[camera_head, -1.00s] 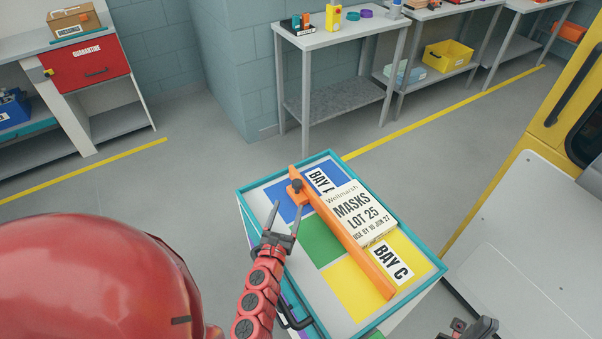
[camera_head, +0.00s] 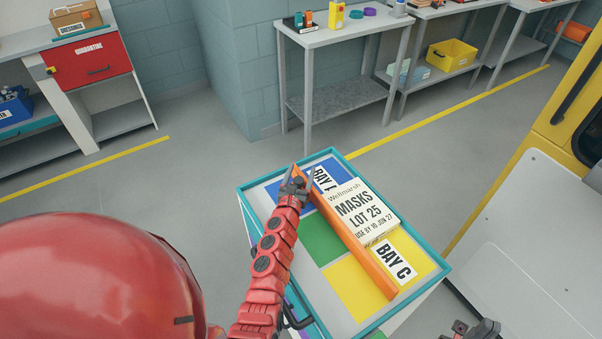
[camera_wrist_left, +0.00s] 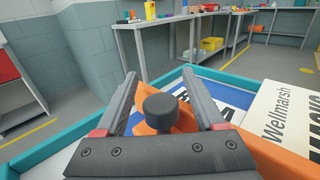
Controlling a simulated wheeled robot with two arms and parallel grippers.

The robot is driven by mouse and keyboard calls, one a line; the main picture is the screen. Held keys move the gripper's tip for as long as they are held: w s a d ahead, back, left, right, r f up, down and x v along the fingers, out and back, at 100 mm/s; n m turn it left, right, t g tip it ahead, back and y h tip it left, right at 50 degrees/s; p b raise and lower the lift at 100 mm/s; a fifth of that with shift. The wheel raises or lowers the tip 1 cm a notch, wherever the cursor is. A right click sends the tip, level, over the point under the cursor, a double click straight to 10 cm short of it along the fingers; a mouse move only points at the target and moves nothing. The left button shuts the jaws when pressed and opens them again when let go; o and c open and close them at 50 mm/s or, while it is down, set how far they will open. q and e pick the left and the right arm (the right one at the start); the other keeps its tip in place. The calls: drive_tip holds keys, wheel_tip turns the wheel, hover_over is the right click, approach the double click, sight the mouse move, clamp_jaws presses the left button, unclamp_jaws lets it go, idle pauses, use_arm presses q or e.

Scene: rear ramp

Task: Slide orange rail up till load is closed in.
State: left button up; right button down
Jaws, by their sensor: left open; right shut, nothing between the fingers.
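The orange rail (camera_head: 352,243) lies across the teal-edged tray top (camera_head: 241,191), running from its far left corner to the near right. The load, a white pack marked MASKS LOT 25 (camera_head: 362,209), lies along the rail's right side; I cannot tell whether they touch. My left gripper (camera_head: 301,175) is open at the rail's far end. In the left wrist view its fingers (camera_wrist_left: 168,98) stand either side of the rail's dark round knob (camera_wrist_left: 167,108), without closing on it. My right gripper (camera_head: 475,329) is shut and empty at the bottom edge, partly cut off.
A grey surface (camera_head: 530,240) lies to the right. Grey benches (camera_head: 340,38) stand behind, with clear floor between.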

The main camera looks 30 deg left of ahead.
use_arm(q)
clamp_jaws()
idle(1.4)
